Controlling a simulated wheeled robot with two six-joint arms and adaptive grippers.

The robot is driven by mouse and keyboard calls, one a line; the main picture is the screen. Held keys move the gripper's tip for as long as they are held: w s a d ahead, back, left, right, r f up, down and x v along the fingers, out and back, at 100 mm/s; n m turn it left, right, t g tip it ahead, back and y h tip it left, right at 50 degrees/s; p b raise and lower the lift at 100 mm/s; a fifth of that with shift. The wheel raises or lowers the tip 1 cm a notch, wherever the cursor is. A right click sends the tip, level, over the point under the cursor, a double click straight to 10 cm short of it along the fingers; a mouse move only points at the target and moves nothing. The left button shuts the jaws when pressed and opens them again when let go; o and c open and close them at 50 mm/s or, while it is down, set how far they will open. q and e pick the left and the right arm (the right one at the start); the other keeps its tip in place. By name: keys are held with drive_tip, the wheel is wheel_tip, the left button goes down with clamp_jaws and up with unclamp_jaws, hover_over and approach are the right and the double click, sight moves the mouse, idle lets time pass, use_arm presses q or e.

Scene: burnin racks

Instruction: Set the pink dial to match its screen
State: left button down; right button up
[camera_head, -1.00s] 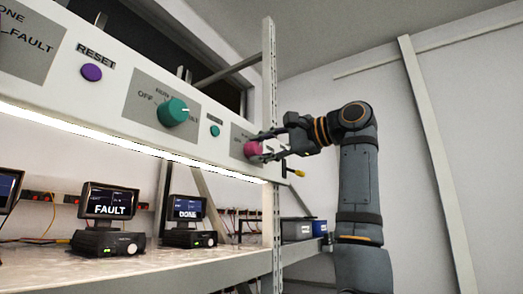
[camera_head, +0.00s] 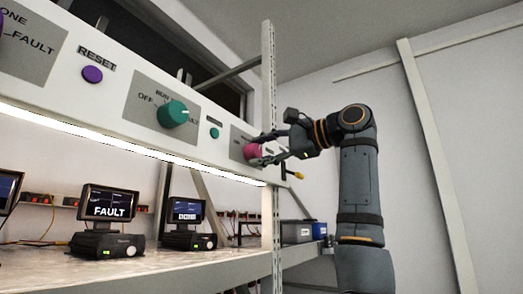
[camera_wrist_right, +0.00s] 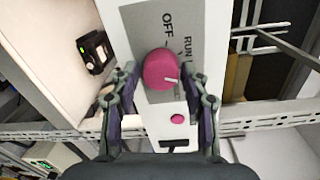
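The pink dial (camera_head: 252,151) is on the right end of the control panel; it also shows in the wrist view (camera_wrist_right: 160,68). Its white mark points right and slightly down in the wrist view. OFF and RUN lettering shows beside it there; part of the label is hidden. My right gripper (camera_wrist_right: 162,80) is open, with one finger on each side of the dial and gaps visible. It shows at the dial in the head view (camera_head: 270,148). One screen (camera_head: 109,204) reads FAULT. A smaller screen (camera_head: 187,210) has text too small to read surely. My left gripper is not in view.
A teal dial (camera_head: 174,114), a teal button (camera_head: 214,133) and a purple button (camera_head: 92,74) are on the same panel (camera_head: 60,100). A pink button (camera_wrist_right: 177,119) lies between my fingers in the wrist view. A metal upright (camera_head: 268,80) stands near my right gripper.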

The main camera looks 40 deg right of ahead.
drive_tip(key=shift+o, duration=0.9)
drive_tip(key=shift+s+d, duration=0.1)
drive_tip(key=shift+d, duration=0.05)
drive_tip(key=v, duration=1.2)
drive_tip(key=shift+r, duration=0.15)
